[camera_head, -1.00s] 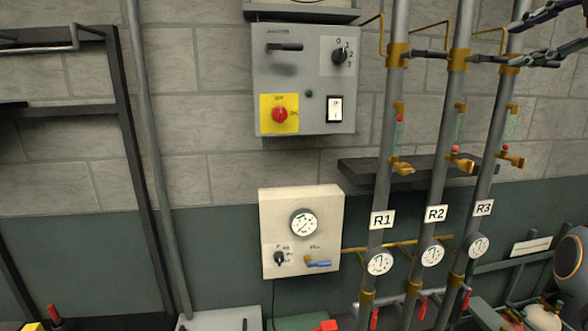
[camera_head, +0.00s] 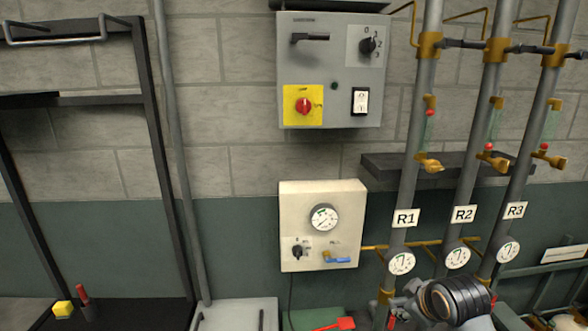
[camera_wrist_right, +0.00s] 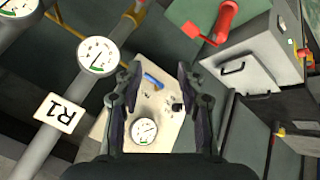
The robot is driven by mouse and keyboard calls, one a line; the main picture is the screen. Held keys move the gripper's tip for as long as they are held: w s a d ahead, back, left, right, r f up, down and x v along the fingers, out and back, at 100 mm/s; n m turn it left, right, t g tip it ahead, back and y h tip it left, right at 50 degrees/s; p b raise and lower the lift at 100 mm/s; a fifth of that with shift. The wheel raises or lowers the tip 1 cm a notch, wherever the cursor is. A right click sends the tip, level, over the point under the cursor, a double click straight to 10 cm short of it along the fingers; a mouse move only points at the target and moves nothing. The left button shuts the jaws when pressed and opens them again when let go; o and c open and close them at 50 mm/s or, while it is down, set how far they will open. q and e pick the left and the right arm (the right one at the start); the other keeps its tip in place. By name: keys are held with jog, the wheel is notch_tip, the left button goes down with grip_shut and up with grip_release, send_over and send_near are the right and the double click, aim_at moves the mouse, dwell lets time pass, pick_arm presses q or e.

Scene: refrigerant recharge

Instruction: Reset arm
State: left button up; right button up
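My right gripper (camera_head: 402,303) is low at the right in the head view, in front of the lower pipes, with my dark round wrist beside it. In the right wrist view its two fingers (camera_wrist_right: 157,80) are spread apart with nothing between them. They point toward the cream gauge box (camera_wrist_right: 165,110), which lies beyond them. That box (camera_head: 295,220) is on the wall in the head view, with a round gauge, a black knob and a blue lever. My left gripper is not in view.
Pipes labelled R1 (camera_head: 405,218), R2 (camera_head: 464,214) and R3 (camera_head: 514,210) stand at the right with gauges and brass taps. A grey switch panel (camera_head: 333,70) hangs above the box. A dark frame (camera_head: 160,150) stands at left. A red-handled thing (camera_head: 335,325) lies low.

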jog(key=s+a+f+m+g, duration=0.15)
jog(key=s+f+m, duration=0.25)
jog(key=s+f, duration=0.55)
jog(key=s+a+f+m+g, duration=0.1)
jog(key=s+f+m+g, duration=0.15)
jog(key=s+f, duration=0.75)
jog(key=s+d+f+b, duration=0.1)
jog(key=f+b, duration=0.1)
jog(key=f, duration=0.7)
jog(key=s+d+f+g+b, duration=0.1)
jog(key=s+f+b, duration=0.15)
jog(key=f, duration=0.65)
jog(key=s+d+f+b, duration=0.1)
jog(key=f+b, duration=0.1)
jog(key=f, duration=0.8)
pick_arm(q)
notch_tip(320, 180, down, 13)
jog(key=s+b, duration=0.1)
jog(key=b, duration=0.5)
jog(key=shift+b, duration=0.3)
pick_arm(e)
jog(key=s+f, duration=0.9)
jog(key=f, duration=0.3)
jog(key=s+d+f+g, duration=0.1)
jog(key=s+f, duration=0.9)
jog(key=f, duration=0.2)
jog(key=shift+f+m+h, duration=0.15)
jog(key=shift+m+h, duration=0.15)
jog(key=shift+m, duration=0.15)
